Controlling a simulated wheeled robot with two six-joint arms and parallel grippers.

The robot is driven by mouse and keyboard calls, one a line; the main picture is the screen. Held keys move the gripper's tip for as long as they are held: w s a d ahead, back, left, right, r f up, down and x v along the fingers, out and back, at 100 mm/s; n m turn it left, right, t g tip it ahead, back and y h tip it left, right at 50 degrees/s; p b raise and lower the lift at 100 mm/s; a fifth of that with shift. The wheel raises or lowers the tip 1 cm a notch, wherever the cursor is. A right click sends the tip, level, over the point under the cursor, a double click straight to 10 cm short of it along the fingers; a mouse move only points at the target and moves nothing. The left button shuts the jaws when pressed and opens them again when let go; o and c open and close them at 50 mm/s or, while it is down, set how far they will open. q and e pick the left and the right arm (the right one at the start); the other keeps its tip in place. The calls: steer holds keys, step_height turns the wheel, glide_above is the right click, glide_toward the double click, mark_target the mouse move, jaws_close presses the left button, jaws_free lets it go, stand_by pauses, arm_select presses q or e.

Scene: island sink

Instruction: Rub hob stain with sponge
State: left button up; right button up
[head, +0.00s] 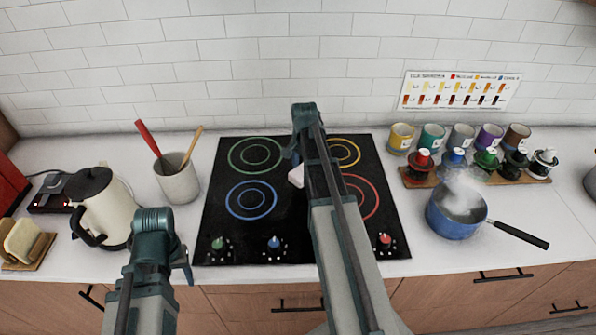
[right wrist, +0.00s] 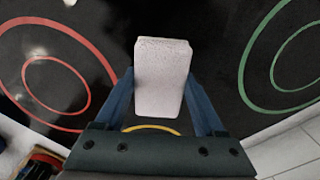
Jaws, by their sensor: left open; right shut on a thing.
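The black glass hob (head: 215,225) has green, blue, yellow and red rings and several knobs along its front. My right gripper (head: 292,158) is shut on a pale, block-shaped sponge (right wrist: 162,75), held over the middle of the hob. The sponge also shows partly beside my arm in the head view (head: 296,176). I cannot tell whether it touches the glass. A very dark patch lies beyond the sponge in the right wrist view; I cannot tell whether it is stain or shadow. My right arm hides part of the hob. My left gripper (head: 187,272) is open and empty near the counter's front edge.
A steaming blue pan (head: 455,222) stands right of the hob, its handle pointing right. A cream kettle (head: 105,210) and a utensil crock (head: 178,182) stand left. The front counter strip is clear.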

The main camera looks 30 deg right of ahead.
steer(key=shift+s+d, duration=0.1)
steer(key=shift+d+r+p, duration=0.1)
steer(key=shift+r+p, duration=0.25)
steer(key=shift+p, duration=0.1)
step_height(320, 180, up, 5)
steer(key=p, duration=0.5)
steer(key=shift+r, duration=0.1)
step_height(320, 180, up, 3)
steer(key=p, duration=0.3)
steer(key=shift+r, duration=0.1)
